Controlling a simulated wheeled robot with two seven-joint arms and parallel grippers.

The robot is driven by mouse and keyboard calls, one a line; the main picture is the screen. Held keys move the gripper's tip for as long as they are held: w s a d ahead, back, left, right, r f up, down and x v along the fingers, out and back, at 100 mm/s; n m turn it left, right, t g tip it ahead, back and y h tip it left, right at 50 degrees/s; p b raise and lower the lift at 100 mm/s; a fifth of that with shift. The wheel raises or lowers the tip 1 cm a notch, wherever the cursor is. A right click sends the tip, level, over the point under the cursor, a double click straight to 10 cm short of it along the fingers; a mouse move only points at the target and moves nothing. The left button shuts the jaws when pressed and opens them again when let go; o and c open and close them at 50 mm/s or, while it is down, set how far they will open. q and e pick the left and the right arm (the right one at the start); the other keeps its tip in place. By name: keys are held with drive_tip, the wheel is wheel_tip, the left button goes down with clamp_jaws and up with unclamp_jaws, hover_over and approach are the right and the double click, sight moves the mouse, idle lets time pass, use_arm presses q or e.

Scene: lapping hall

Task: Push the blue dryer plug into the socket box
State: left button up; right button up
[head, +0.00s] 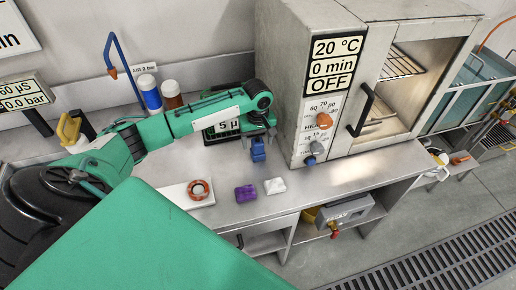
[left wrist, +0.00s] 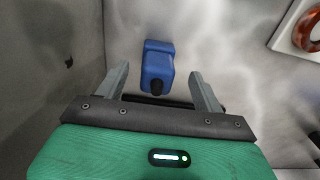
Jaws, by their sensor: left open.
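The blue dryer plug (head: 258,150) is at the rear of the steel bench, left of the oven. In the left wrist view the plug (left wrist: 157,66) shows as a blue block with a black stub facing the gripper. My left gripper (head: 259,136) is over the plug, pointing down. In the wrist view its open fingers (left wrist: 159,78) stand either side of the plug, with visible gaps, and are not closed on it. I cannot make out the socket box for certain. My right gripper is not in view.
The oven (head: 292,85) stands close on the right. A purple block (head: 246,193), a white piece (head: 275,186) and an orange ring (head: 198,190) on a white plate lie nearer the bench front. Blue (head: 150,94) and brown (head: 172,93) bottles stand behind my arm.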

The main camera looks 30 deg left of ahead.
sight(258, 150)
use_arm(q)
drive_tip(key=shift+w+a+f+p, duration=0.15)
drive_tip(key=shift+f+p, duration=0.2)
drive_tip(key=shift+f, duration=1.15)
drive_tip(key=shift+w+a+f+p, duration=0.15)
drive_tip(key=shift+f+p, duration=0.2)
drive_tip(key=shift+f, duration=1.1)
drive_tip(key=c, duration=1.1)
